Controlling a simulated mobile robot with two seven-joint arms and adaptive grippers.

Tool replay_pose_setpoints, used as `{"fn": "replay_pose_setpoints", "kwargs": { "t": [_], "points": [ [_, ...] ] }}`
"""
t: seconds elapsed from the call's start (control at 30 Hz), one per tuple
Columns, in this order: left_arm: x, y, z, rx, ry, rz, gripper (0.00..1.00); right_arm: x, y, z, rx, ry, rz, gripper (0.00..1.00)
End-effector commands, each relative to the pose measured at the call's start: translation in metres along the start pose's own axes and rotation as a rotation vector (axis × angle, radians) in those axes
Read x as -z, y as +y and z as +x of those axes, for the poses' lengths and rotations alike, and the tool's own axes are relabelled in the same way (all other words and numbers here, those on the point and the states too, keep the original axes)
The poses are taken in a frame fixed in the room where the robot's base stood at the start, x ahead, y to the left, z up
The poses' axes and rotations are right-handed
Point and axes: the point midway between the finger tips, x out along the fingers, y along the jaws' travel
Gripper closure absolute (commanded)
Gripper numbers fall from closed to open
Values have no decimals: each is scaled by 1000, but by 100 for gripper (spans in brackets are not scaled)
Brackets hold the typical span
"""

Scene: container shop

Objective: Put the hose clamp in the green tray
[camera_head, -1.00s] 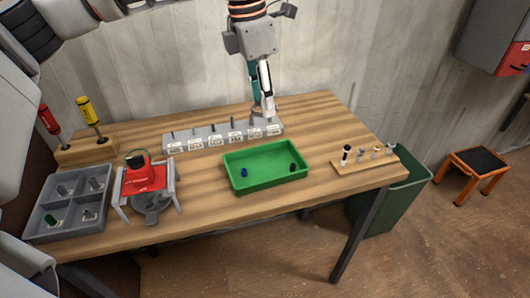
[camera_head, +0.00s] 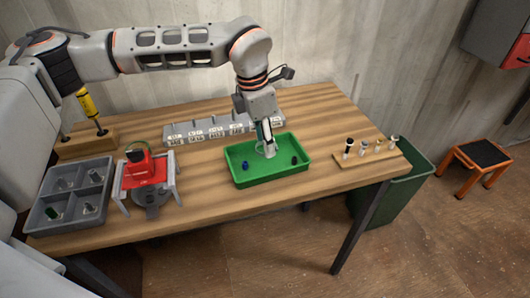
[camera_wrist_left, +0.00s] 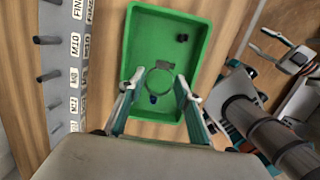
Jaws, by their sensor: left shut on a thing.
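The hose clamp (camera_wrist_left: 160,81) is a thin metal ring with a small screw housing. It hangs between the fingertips of my left gripper (camera_head: 267,149), which is shut on it, over the green tray (camera_head: 240,180). In the left wrist view the left gripper (camera_wrist_left: 158,90) has a finger on each side of the ring, with the tray (camera_wrist_left: 197,60) behind it. The tray holds a small blue piece (camera_head: 245,164) and a small black piece (camera_head: 294,160). Whether the clamp touches the tray floor I cannot tell. My right gripper is not in the head view.
A grey labelled peg rack (camera_head: 203,132) stands behind the tray. A grey compartment box (camera_head: 68,190) and a red device on a stand (camera_head: 148,170) are at the left. A small wooden peg board (camera_head: 370,152) is at the right. A green bin (camera_head: 395,200) stands beside the table.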

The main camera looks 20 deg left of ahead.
Motion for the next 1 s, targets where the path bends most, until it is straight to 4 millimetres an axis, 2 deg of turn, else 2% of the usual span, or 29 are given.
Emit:
{"fn": "replay_pose_setpoints", "kwargs": {
  "t": [0.17, 0.4, 0.8, 0.83, 0.87, 0.9, 1.0],
  "points": [
    [2, 0, 11, 0, 1, 0, 80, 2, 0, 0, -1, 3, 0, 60],
    [7, 0, 43, 1, 2, -1, 80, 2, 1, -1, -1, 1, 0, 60],
    [8, 0, 49, 0, 1, 0, 80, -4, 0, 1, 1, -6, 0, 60],
    [8, 0, 48, 0, 1, 0, 61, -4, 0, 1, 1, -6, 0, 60],
    [7, 0, 48, 0, 1, 0, 54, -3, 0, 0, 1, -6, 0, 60],
    [7, 0, 48, 0, 1, 0, 50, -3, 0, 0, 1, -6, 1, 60],
    [7, 0, 48, 0, 0, 0, 50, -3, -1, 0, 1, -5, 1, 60]
  ]
}}
